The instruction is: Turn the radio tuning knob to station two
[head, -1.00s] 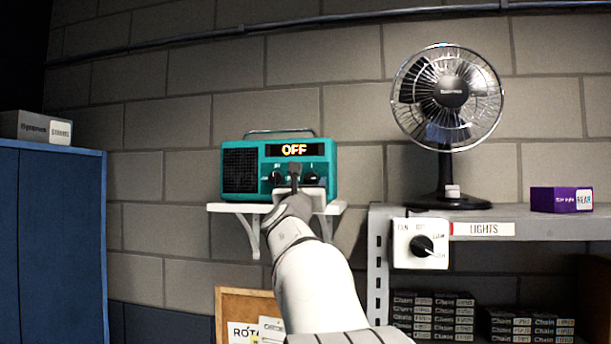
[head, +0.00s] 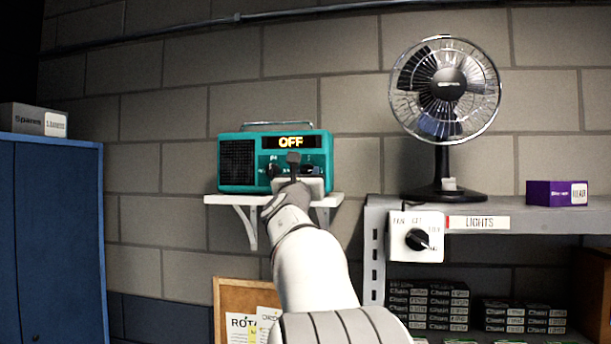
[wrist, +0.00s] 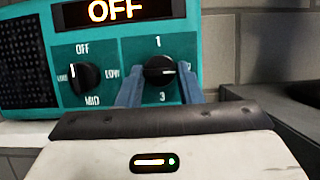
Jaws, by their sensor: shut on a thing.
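The teal radio (head: 237,165) stands on a small white wall shelf, its display reading OFF. In the wrist view its tuning knob (wrist: 158,72) is black, on the right of the front, with 1 above it and 3 below. My gripper (wrist: 160,84) is shut on this knob, one blue finger on each side. The knob's bar lies about level, with a pale mark toward the right finger. A second knob (wrist: 85,78), marked OFF, LOW and MID, sits to the left, untouched. In the head view my gripper (head: 293,168) covers part of the radio's front.
The white shelf (head: 222,199) carries the radio. To the right, a desk fan (head: 441,90) and a purple box (head: 556,193) stand on a grey shelf (head: 510,219) with a fan control box (head: 408,247). A blue cabinet (head: 50,240) is at the left.

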